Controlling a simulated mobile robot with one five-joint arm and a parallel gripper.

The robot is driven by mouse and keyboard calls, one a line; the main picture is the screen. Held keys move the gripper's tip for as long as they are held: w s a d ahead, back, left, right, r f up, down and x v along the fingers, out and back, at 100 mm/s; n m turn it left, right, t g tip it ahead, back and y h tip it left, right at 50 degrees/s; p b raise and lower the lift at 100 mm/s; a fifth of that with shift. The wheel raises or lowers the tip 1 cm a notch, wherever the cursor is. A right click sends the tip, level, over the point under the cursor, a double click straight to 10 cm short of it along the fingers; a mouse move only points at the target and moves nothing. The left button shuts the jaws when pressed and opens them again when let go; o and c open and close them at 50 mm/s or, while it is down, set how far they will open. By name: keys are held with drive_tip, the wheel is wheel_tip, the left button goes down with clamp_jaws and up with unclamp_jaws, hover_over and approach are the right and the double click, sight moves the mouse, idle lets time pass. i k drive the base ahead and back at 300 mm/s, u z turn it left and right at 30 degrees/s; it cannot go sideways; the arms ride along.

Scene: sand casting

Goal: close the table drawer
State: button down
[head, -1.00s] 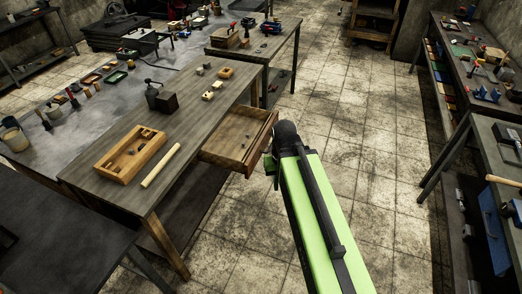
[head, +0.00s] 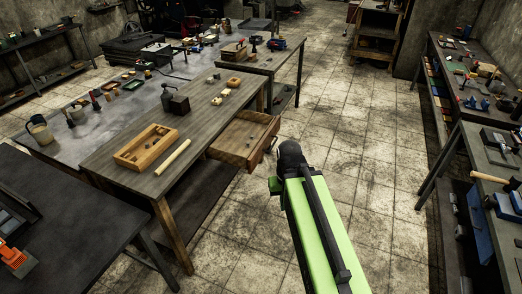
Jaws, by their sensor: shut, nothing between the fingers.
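The wooden table drawer (head: 235,143) is pulled out from the right side of the wooden work table (head: 193,118). My green and black arm reaches up from the bottom of the view. My gripper (head: 274,185) shows only as a small green part at the arm's far end, just right of and in front of the drawer. The fingertips are mostly hidden behind the arm's end. I cannot tell whether it touches the drawer front.
A dark table (head: 85,215) stands at lower left. Benches line the right wall. The tiled floor (head: 345,150) between is clear.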

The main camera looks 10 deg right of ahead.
sight(229, 147)
drive_tip(key=u, duration=0.55)
drive_tip(key=i, duration=1.25)
drive_tip(key=u, duration=0.85)
